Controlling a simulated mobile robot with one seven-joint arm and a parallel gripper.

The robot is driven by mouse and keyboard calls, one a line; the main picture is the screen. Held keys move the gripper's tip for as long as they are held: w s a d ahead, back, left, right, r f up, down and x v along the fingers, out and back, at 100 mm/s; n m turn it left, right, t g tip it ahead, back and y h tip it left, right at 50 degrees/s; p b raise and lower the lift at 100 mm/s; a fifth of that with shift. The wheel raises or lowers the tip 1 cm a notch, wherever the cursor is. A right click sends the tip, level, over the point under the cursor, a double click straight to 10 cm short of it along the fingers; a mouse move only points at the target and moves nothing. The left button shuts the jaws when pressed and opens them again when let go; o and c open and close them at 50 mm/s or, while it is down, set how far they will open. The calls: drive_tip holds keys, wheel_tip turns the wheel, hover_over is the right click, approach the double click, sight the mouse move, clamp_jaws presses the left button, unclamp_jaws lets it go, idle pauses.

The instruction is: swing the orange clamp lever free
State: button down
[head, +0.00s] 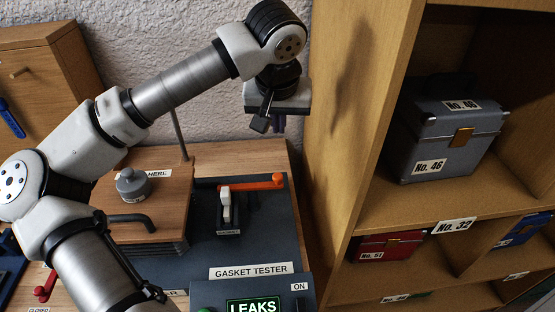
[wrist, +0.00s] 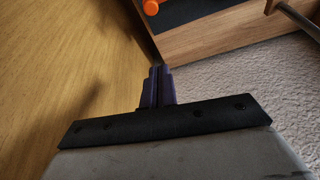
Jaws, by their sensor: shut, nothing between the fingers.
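The orange clamp lever (head: 252,184) lies across the top of the gasket tester (head: 262,240), its knob end at the right near the tester's back right corner. In the wrist view an orange round end (wrist: 151,7) shows at the top edge. My gripper (head: 278,124) hangs above and behind the lever, apart from it, close to the wooden shelf's side. Its purple fingers (wrist: 157,85) are together and empty in the wrist view. A white piece (head: 226,205) labelled GASKET stands upright in a slot of the tester, left of the lever's knob.
A tall wooden shelf (head: 340,160) with numbered cases stands close at the right. A grey round weight (head: 132,184) sits on a wooden block at the left, with a dark curved handle (head: 130,219) in front. A thin metal post (head: 179,135) rises behind. A green display (head: 252,305) reads LEAKS.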

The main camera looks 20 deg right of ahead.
wheel_tip(320, 180, down, 10)
drive_tip(key=p, duration=0.4)
drive_tip(key=shift+s+f+p, duration=0.15)
drive_tip(key=shift+p, duration=0.25)
drive_tip(key=shift+s+f+b, duration=0.1)
drive_tip(key=shift+f+b, duration=0.05)
drive_tip(key=shift+b, duration=0.55)
drive_tip(key=shift+a+m, duration=0.1)
drive_tip(key=shift+m, duration=0.2)
